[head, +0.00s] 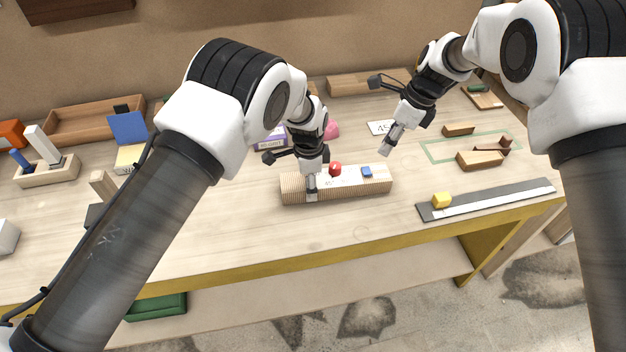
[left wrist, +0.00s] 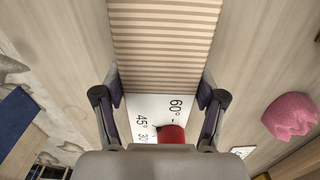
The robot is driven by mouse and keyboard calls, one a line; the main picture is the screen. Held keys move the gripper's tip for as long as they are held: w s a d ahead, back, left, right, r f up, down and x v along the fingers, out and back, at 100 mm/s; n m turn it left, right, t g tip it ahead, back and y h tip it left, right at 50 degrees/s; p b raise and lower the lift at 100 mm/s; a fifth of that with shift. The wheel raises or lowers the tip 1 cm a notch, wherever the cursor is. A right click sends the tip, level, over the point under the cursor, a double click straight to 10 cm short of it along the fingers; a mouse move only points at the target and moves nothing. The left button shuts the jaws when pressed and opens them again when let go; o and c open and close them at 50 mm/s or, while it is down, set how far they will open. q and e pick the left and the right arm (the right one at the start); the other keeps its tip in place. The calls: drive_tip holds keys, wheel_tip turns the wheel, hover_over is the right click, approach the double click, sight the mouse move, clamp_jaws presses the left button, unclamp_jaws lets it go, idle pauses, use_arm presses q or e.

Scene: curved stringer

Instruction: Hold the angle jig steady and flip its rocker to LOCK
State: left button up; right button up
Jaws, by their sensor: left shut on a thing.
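The angle jig (head: 350,188) is a long wooden block with ribbed sides near the table's front edge. Its white top carries a red knob (head: 335,169) and a small blue piece (head: 367,172) to the right, possibly the rocker; any lettering there is too small to read. My left gripper (head: 311,192) is shut across the jig's left part. In the left wrist view its fingers (left wrist: 158,108) stand on both sides of the ribbed block, beside the angle marks and the red knob (left wrist: 172,134). My right gripper (head: 387,148) looks shut and empty, above and behind the jig's right end.
A dark strip with a white edge (head: 490,203) and a yellow block (head: 442,200) lies to the right. Wooden pieces (head: 480,160) lie around a green outline. A white card (head: 381,127) and a pink lump (head: 331,130) are behind.

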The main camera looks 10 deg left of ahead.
drive_tip(key=shift+n, duration=0.3)
clamp_jaws()
use_arm(q)
drive_tip(key=shift+s, duration=0.1)
use_arm(e)
drive_tip(key=r+m, duration=0.1)
drive_tip(key=m, duration=0.9)
drive_tip(key=w+r+m, duration=0.1)
drive_tip(key=r+m, duration=0.1)
drive_tip(key=m, duration=0.8)
drive_tip(key=r+m+g, duration=0.1)
drive_tip(key=r+m, duration=0.1)
drive_tip(key=m, duration=0.7)
drive_tip(key=shift+w+a+r+m, duration=0.1)
drive_tip(key=shift+w+r+m, duration=0.15)
drive_tip(key=shift+w+m, duration=0.15)
